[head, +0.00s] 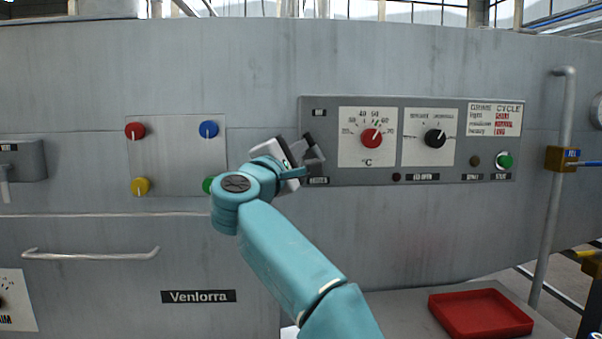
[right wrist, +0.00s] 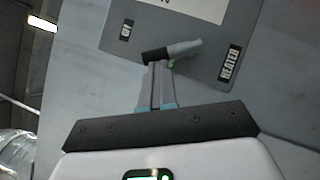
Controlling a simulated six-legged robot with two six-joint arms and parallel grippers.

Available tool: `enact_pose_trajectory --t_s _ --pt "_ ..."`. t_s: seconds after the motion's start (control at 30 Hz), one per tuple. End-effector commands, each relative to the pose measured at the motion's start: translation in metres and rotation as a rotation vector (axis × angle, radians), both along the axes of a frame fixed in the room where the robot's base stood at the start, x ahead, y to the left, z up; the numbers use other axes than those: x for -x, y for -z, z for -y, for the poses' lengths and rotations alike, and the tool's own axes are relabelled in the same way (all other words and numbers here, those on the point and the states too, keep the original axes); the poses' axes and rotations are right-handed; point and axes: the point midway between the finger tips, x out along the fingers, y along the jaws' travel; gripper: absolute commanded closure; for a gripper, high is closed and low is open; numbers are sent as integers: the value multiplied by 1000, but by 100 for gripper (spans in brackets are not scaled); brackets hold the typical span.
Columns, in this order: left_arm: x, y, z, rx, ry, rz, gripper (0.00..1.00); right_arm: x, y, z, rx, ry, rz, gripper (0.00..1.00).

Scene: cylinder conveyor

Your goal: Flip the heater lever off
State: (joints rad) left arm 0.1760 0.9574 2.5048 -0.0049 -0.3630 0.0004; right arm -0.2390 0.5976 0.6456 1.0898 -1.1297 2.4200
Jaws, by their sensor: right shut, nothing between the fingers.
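The heater lever (right wrist: 184,48), a grey bar with a black end, is at the left end of the control panel (head: 440,179). In the right wrist view its black end points toward the OFF label (right wrist: 126,30), away from the HEATER label (right wrist: 229,64). My right gripper (right wrist: 158,68) is shut and empty, its fingertips right at the black end; I cannot tell whether they touch. In the head view my right gripper (head: 303,163) is in front of the panel's left end and partly hides the lever. My left gripper is not in view.
The panel also has a red temperature knob (head: 371,138), a black knob (head: 434,137) and a green button (head: 505,161). Coloured knobs are on a plate to the left. A red tray (head: 480,313) lies below right. A vertical pipe (head: 551,215) stands at the right.

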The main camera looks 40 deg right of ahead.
Motion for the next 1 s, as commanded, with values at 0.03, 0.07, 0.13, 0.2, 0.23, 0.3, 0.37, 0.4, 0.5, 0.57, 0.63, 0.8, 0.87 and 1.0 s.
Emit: enact_pose_trajectory --t_s 0.03,0.07,0.13,0.2,0.23,0.3,0.37,0.4,0.5,0.57,0.63,0.8,0.87,1.0 --pt "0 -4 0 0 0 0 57 1 -5 2 5 -1 -4 100" --pt "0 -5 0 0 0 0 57 1 -6 2 6 -1 -4 100" --pt "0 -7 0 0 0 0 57 1 -9 4 7 -1 -5 100" --pt "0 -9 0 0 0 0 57 2 -12 5 8 -1 -4 100" --pt "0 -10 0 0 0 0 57 2 -13 6 9 1 -4 100" --pt "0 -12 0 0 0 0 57 2 -15 7 -17 0 14 100" --pt "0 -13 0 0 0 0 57 3 -16 8 -54 0 37 100" --pt "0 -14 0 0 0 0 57 3 -17 9 -76 0 50 100" --pt "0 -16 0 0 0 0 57 5 -19 11 -110 0 69 100" --pt "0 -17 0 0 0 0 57 6 -19 12 -106 1 65 100" --pt "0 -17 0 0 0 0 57 6 -20 13 -106 1 65 100" --pt "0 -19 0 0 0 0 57 7 -22 15 -105 1 67 100" --pt "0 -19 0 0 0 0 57 8 -22 15 -105 1 67 100" --pt "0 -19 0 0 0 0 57 8 -22 15 -104 1 67 100"
